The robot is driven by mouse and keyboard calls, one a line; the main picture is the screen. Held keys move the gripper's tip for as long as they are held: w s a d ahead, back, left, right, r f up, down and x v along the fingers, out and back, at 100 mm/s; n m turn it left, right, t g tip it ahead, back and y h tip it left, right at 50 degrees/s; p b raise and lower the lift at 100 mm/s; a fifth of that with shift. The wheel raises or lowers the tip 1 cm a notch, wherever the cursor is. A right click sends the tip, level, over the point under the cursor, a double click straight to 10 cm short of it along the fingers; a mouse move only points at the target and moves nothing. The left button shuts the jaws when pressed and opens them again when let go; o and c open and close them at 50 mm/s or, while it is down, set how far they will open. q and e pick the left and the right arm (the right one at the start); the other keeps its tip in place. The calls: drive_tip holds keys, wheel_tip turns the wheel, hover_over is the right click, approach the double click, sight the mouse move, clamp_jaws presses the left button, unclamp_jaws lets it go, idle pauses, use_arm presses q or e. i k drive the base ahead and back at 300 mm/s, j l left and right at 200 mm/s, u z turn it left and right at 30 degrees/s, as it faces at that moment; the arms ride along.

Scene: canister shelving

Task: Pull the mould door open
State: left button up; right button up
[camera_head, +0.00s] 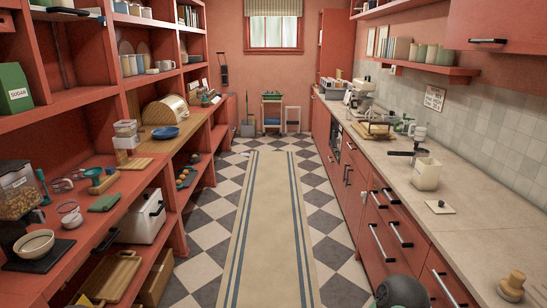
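Nothing in view can be told for certain as the mould door. Red cabinet fronts (373,222) with metal bar handles run along the right side under the counter, and they look shut. Darker upright handles (347,175) sit further back on the same row. A red upper cabinet (500,20) with a dark handle hangs at the top right, also shut. Neither gripper shows. A dark rounded shape at the bottom edge, right of centre, partly covers the lower drawers; I cannot tell what it is.
A striped runner (272,220) lies along the clear aisle. The counter (480,215) holds a cream container (426,174) and a square lid (439,207). Open red shelves (85,170) with jars, bowls and a bread bin (165,111) line the left. A small trolley (271,113) stands at the back.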

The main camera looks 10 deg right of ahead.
sight(354, 211)
drive_tip(key=i+z, duration=0.3)
drive_tip(key=i, duration=3.7)
drive_tip(key=i+z, duration=0.25)
drive_tip(key=i, duration=0.2)
drive_tip(key=i+j+z, duration=0.25)
drive_tip(key=i, duration=0.15)
drive_tip(key=i+j+z, duration=0.2)
drive_tip(key=i, duration=0.25)
